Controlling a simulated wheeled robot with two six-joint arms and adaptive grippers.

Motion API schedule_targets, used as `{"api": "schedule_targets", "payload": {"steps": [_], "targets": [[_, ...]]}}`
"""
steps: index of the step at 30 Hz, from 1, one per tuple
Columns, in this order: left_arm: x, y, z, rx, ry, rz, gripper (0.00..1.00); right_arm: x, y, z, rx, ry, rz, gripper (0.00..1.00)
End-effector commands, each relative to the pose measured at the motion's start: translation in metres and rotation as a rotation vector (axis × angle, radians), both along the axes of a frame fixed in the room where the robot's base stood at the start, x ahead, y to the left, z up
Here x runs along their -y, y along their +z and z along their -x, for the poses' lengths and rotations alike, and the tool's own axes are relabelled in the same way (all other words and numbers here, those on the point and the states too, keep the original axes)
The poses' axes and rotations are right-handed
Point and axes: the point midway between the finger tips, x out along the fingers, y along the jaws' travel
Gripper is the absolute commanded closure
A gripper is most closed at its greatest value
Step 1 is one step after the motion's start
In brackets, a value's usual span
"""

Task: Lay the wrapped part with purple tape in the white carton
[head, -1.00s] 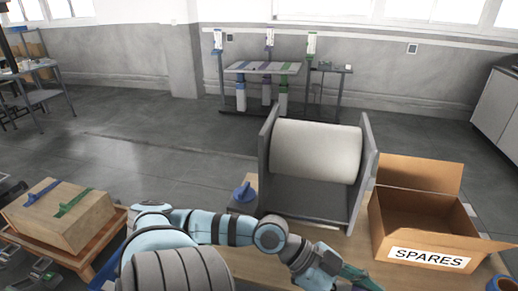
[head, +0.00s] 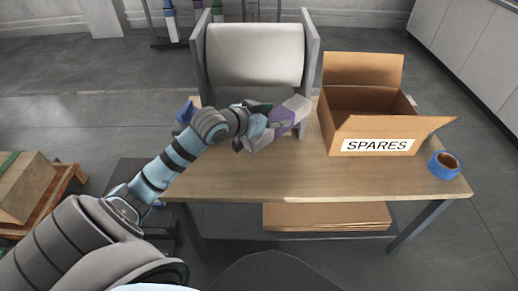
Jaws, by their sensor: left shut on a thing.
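The wrapped part with purple tape (head: 296,107) is a pale grey bundle with a purple band around it. My left gripper (head: 268,123) is shut on it, in front of the roll stand and left of the brown carton. Part of the bundle is hidden by the gripper. I cannot tell whether the bundle touches the table. No white carton is in view. The open carton (head: 340,142) in view is brown cardboard with a white SPARES label and looks empty inside. My right gripper is not in view.
The wooden table (head: 240,183) has bare room along its front. A large pale roll (head: 255,55) in a grey stand is at the back. A blue tape roll (head: 444,165) lies at the right. Flat cardboard (head: 325,217) lies on the lower shelf.

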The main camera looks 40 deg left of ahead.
Motion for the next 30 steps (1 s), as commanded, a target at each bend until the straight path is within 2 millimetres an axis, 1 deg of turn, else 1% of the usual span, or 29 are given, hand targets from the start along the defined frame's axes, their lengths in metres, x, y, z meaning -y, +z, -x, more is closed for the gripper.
{"api": "schedule_targets", "payload": {"steps": [2,5,6,9,12,15,17,20,22,24,30], "targets": [[-0.001,-0.021,-0.001,-0.004,0.010,0.002,0.99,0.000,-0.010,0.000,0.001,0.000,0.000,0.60],[-0.001,-0.057,0.000,-0.005,0.010,0.002,0.99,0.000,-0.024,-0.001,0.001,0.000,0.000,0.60],[-0.001,-0.074,0.000,-0.005,0.009,0.003,0.99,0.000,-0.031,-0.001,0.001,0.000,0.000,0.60],[0.000,-0.111,0.000,-0.004,0.008,0.001,0.99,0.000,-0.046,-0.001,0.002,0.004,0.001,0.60],[0.000,-0.137,0.000,-0.003,0.007,0.001,0.99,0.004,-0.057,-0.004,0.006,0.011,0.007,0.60],[0.000,-0.150,-0.001,-0.001,0.005,0.000,0.99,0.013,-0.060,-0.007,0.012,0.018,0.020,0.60],[0.000,-0.155,-0.001,0.000,0.005,-0.001,0.99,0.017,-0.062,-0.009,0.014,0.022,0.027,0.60],[0.000,-0.172,0.000,-0.002,0.006,-0.001,0.99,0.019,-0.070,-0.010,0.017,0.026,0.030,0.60],[0.000,-0.187,0.000,-0.003,0.005,-0.001,0.99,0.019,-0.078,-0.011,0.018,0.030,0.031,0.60],[0.000,-0.195,0.000,-0.001,0.005,0.000,0.99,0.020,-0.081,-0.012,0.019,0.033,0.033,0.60],[0.000,-0.193,0.000,0.000,0.005,-0.002,0.99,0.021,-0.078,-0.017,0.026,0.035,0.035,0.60]]}}
